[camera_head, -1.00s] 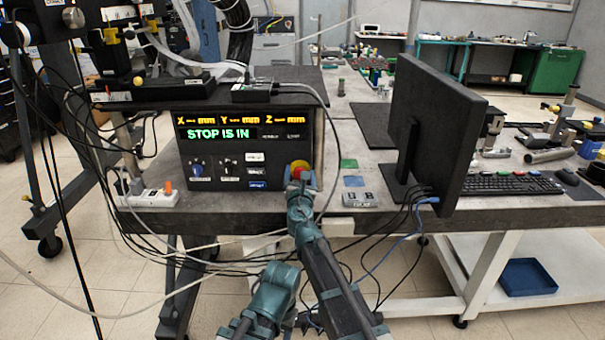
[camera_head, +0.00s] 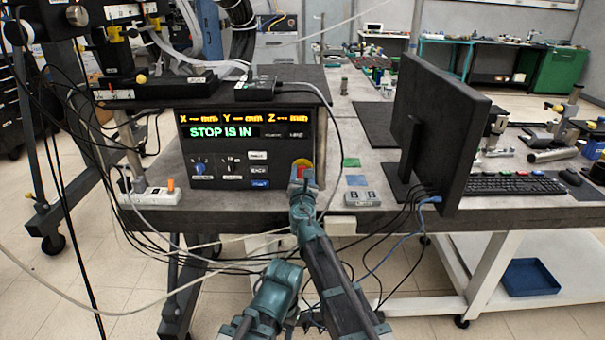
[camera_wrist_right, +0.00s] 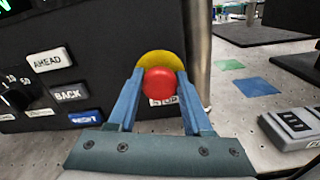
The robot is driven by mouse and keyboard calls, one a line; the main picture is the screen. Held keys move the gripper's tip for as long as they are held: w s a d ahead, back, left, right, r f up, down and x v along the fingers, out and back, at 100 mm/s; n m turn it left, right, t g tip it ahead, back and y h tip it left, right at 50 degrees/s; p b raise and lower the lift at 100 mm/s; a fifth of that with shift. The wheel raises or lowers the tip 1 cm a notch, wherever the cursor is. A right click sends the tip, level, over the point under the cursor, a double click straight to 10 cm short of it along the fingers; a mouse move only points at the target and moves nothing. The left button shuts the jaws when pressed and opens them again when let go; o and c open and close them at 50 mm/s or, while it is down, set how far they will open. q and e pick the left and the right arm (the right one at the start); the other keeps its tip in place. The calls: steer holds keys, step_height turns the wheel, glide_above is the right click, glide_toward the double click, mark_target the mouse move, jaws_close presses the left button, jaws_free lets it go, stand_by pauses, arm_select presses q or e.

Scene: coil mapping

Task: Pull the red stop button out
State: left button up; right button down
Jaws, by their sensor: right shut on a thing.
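The red stop button (camera_wrist_right: 160,82) sits on a yellow round plate (camera_wrist_right: 161,60) at the lower right of the black control box's front. In the head view the button is mostly hidden by my gripper, with the yellow plate (camera_head: 303,163) showing around it. My right gripper (camera_wrist_right: 160,92) is shut on the red button, one blue finger on each side of it. It also shows in the head view (camera_head: 303,178). My left gripper is not in view.
The AHEAD (camera_wrist_right: 52,59) and BACK (camera_wrist_right: 70,95) keys lie left of the button. Cables hang in front of the bench.

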stand_by(0.9)
steer(key=shift+s, duration=1)
steer(key=shift+c, duration=1.5)
jaws_free()
steer(key=shift+w, duration=0.1)
